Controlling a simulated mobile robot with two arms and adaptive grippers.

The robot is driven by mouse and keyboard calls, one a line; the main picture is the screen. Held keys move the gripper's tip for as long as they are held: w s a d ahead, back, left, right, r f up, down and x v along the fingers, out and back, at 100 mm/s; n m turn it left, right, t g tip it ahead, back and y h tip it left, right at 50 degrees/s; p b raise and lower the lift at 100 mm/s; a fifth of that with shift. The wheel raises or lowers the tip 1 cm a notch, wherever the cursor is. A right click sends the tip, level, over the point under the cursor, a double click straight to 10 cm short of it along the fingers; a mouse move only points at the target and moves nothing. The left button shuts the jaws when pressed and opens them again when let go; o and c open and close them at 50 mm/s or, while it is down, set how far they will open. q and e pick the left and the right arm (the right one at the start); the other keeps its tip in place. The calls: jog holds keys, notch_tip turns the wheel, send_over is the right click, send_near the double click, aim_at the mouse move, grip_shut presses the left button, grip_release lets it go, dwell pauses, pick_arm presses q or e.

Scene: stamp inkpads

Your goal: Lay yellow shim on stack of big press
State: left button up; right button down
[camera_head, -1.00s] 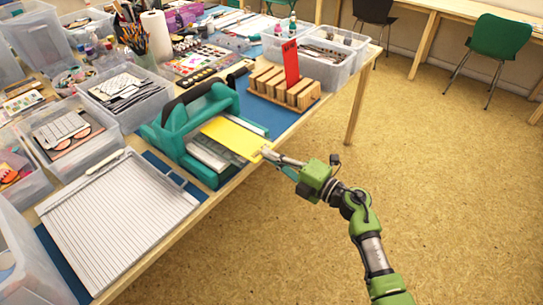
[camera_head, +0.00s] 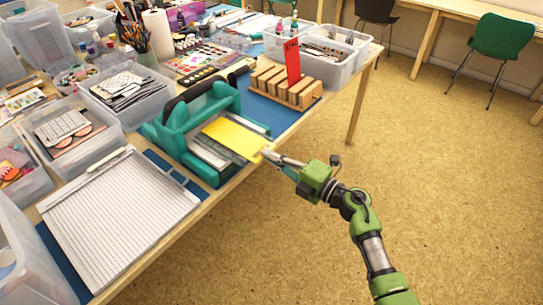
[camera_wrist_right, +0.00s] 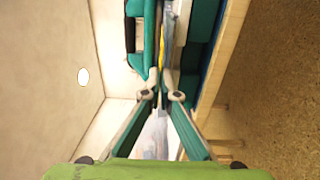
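The big press (camera_head: 172,134) is teal with a black handle and stands at the table's front edge. Pale and grey plates (camera_head: 209,153) of the stack lie on its bed. The yellow shim (camera_head: 236,138) is a thin sheet over these plates, its far end towards the press opening. My right gripper (camera_head: 267,153) is shut on its near edge, just off the table's edge. In the wrist view the shim (camera_wrist_right: 162,45) shows almost edge-on beyond the fingertips (camera_wrist_right: 161,97). I cannot tell whether the shim touches the stack. My left gripper is out of view.
A white lined scoring board (camera_head: 118,218) lies left of the press. A wooden rack (camera_head: 284,90) with a red sheet (camera_head: 292,62) stands behind it to the right. Clear bins (camera_head: 122,92) crowd the left and back.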

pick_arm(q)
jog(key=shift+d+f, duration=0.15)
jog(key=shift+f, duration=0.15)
pick_arm(e)
jog(key=shift+f, duration=0.45)
jog(key=c, duration=2.2)
grip_release()
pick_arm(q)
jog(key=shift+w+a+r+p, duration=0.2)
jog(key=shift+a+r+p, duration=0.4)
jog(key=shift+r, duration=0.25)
pick_arm(e)
jog(key=v, duration=0.5)
jog(key=shift+r, duration=0.1)
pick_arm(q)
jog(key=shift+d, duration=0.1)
